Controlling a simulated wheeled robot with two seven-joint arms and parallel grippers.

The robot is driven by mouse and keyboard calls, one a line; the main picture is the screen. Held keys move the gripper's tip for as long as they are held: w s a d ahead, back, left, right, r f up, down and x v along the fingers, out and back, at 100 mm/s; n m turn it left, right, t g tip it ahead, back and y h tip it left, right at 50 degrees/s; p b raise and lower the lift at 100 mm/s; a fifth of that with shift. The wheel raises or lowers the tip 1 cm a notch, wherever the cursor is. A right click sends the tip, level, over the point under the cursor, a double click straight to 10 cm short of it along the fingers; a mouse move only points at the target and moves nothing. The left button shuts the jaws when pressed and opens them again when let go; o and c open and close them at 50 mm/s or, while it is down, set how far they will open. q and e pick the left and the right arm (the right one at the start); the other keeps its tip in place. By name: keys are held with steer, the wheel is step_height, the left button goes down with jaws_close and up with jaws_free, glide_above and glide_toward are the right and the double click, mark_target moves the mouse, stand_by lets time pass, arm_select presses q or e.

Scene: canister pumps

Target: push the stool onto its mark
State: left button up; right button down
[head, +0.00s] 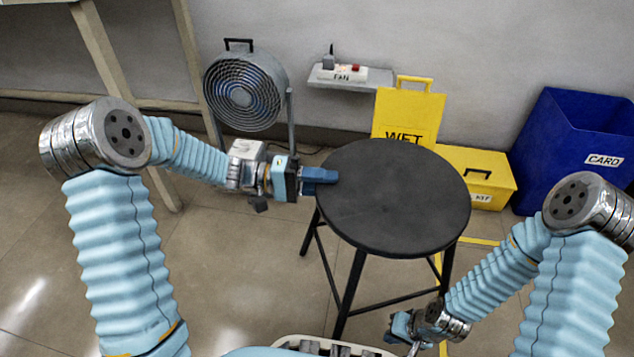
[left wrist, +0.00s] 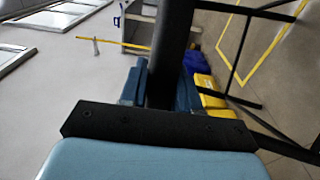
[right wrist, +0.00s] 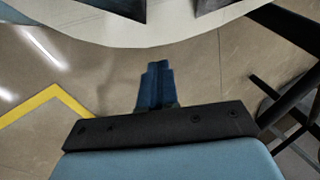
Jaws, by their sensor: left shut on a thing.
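The stool has a round black seat (head: 395,200) and dark legs, and stands upright in the middle of the head view. My left gripper (head: 322,177) is shut on the left rim of the seat. In the left wrist view the seat (left wrist: 172,50) shows edge-on between the blue fingers. The mark is a yellow outline (head: 480,241) on the floor, partly hidden behind the stool; it also shows in the left wrist view (left wrist: 230,75) and right wrist view (right wrist: 35,104).
Behind the stool stand a yellow WET sign (head: 408,112), a yellow case (head: 480,175) and a blue CARD bin (head: 570,140). A grey fan (head: 245,90) stands left, beside a small wall shelf (head: 337,76). Floor left of the stool is clear.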

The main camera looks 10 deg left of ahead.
mark_target(391, 190)
arm_select(q)
steer(key=shift+d+b, duration=0.45)
steer(key=shift+d, duration=1.25)
steer(key=shift+w+d, duration=0.1)
steer(key=shift+d, duration=0.05)
steer(key=shift+d+b, duration=0.5)
steer(key=shift+d, duration=0.7)
steer(key=shift+w+d, duration=0.15)
steer(key=shift+d, duration=1.15)
steer(key=shift+d, duration=2.45)
steer(key=shift+d, duration=0.1)
